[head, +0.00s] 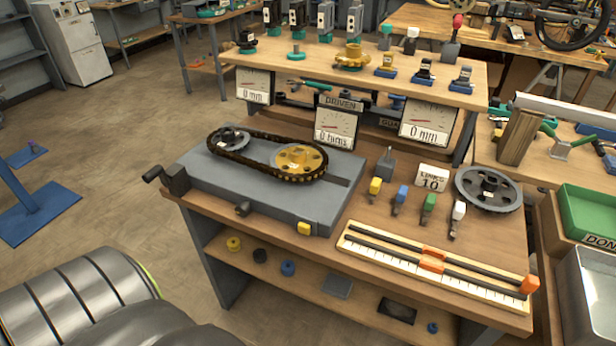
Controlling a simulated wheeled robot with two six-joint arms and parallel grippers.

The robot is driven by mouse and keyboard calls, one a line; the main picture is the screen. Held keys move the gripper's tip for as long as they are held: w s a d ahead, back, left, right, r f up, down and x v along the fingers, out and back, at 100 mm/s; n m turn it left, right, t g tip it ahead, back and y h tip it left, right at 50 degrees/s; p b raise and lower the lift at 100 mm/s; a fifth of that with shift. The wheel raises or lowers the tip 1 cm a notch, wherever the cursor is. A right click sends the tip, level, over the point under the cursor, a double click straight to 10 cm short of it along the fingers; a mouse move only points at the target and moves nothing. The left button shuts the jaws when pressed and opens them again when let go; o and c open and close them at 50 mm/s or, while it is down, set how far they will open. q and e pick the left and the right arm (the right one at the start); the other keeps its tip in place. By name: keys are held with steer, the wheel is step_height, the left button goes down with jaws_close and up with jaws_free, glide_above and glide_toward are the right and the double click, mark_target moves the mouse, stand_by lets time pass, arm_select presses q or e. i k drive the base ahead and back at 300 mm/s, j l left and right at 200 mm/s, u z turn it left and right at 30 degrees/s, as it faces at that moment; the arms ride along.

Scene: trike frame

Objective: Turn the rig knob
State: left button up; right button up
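The rig is a grey slab (215,188) on the wooden bench, with a black chain (243,165) looped around a small grey sprocket (231,138) and a larger gold sprocket (299,158). A dark knob or crank handle (154,174) sticks out from a black block at the slab's left end. A smaller dark knob (243,209) sits on the slab's front face. I cannot tell which of the two is the rig knob. Neither of my grippers is in view.
A yellow block (304,228) is at the slab's front right corner. Several coloured-handled tools, a "LINKS 10" sign (432,178), a toothed wheel (488,189) and a ruler-like rail (432,272) lie to the right. Dial gauges, one (335,127), stand behind.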

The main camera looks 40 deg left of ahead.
mark_target(244, 209)
steer(key=k+j+z, duration=0.1)
steer(key=j+z, duration=0.25)
steer(key=z, duration=0.15)
steer(key=k+j+z, duration=0.1)
steer(key=j+z, duration=0.35)
steer(key=k+j+z, duration=0.2)
steer(key=z, duration=0.3)
steer(key=k+j+z, duration=0.2)
steer(key=z, duration=0.25)
